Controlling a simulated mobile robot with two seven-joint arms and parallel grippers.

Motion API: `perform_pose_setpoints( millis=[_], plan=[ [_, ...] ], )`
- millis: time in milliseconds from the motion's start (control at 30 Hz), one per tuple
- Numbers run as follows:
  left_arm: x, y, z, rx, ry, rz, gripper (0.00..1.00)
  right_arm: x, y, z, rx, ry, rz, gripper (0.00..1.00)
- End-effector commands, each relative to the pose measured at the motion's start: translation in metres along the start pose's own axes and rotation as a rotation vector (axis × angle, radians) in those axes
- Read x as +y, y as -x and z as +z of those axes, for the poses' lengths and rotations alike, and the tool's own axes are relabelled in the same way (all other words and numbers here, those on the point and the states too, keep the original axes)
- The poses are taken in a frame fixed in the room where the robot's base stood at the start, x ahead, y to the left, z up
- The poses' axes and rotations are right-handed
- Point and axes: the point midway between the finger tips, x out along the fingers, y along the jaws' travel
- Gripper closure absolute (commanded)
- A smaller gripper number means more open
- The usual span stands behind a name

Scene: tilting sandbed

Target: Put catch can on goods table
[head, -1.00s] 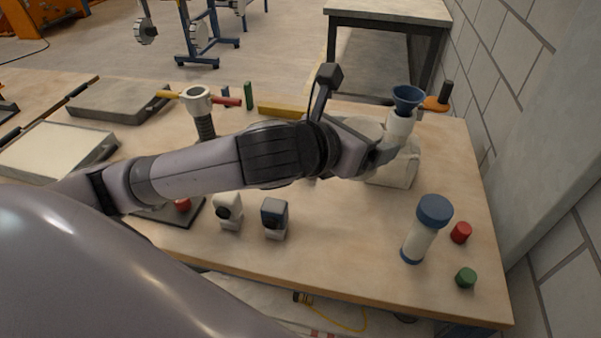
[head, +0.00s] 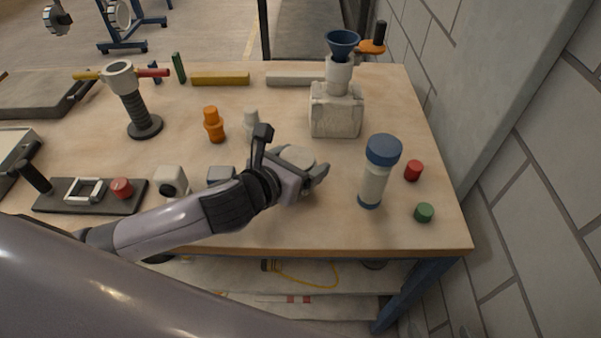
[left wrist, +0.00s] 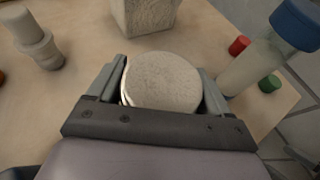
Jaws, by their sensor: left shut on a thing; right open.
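My left gripper (head: 308,178) is shut on the catch can (head: 298,155), a round pale can with a sandy, light top. In the left wrist view the can (left wrist: 162,80) sits between the two fingers of the gripper (left wrist: 170,95). It is over the wooden table (head: 270,225), left of the blue-capped clear cylinder. I cannot tell whether its base touches the tabletop. Which surface is the goods table is not clear; a grey-topped table (head: 300,25) shows partly at the back. My right gripper is not in view.
A pale block with a blue funnel (head: 343,42) stands behind the can. The blue-capped cylinder (head: 376,172) is close on the right, with red (head: 414,170) and green (head: 424,212) caps beyond. An orange piece (head: 213,125) stands left.

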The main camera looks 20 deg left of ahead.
Motion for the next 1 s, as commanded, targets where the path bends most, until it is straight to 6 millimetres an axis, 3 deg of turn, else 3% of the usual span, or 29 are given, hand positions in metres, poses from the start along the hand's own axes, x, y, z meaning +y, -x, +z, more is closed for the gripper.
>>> perform_pose_setpoints(
  millis=[167,533,567,600,633,1000],
  plan=[
    [0.000,-0.011,-0.026,0.000,0.003,0.000,0.68,0.000,-0.005,0.007,0.000,0.000,0.000,0.00],
    [0.000,-0.012,-0.029,-0.001,0.001,0.000,0.68,0.000,-0.005,0.006,0.000,0.000,0.000,0.00],
    [0.000,-0.013,-0.030,0.001,0.001,0.001,0.17,0.000,-0.005,0.006,0.000,0.000,0.000,0.00],
    [0.000,-0.012,-0.030,0.001,0.001,0.001,0.04,0.000,-0.004,0.006,0.000,0.000,0.000,0.00],
    [0.000,-0.012,-0.030,0.001,0.001,0.001,0.00,0.000,-0.004,0.006,0.000,0.000,0.000,0.00],
    [0.000,-0.005,-0.027,0.002,0.000,-0.001,0.00,0.000,-0.004,0.005,0.000,0.000,0.000,0.00]
  ],
)
